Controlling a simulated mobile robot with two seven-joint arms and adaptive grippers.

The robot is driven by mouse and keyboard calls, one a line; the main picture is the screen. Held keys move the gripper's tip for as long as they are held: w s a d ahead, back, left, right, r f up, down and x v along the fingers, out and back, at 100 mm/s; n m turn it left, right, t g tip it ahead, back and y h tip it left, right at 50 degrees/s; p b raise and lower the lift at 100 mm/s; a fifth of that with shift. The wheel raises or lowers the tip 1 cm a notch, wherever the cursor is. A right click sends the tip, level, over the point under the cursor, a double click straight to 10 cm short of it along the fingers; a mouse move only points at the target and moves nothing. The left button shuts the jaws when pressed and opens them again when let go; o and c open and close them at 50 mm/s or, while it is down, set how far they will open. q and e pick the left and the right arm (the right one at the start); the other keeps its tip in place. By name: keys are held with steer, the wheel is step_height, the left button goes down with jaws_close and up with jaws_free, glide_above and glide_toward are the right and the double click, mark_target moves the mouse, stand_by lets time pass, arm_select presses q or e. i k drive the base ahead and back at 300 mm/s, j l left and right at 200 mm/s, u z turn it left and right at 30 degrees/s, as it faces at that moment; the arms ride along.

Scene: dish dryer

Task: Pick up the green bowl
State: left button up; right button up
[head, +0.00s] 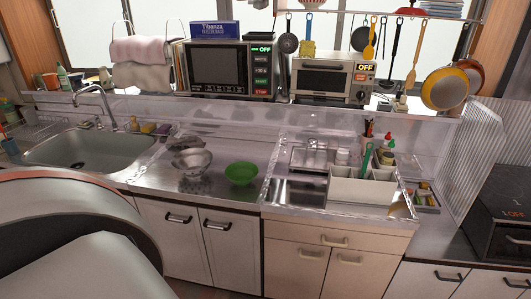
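The green bowl (241,173) stands upright on the steel counter (205,187), a little left of the middle of the head view. It looks empty and nothing covers it. Neither of my grippers shows in this view, so I cannot see whether they are open or shut. A large pale and dark part at the lower left appears to be my own arm.
Metal bowls (192,161) stand just left of the green bowl. A sink (85,150) lies farther left. White bins (350,188) with utensils and bottles stand to the right. A microwave (220,70) and toaster oven (322,82) sit on the shelf behind.

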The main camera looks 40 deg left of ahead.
mark_target(241, 174)
steer(key=u, duration=1.55)
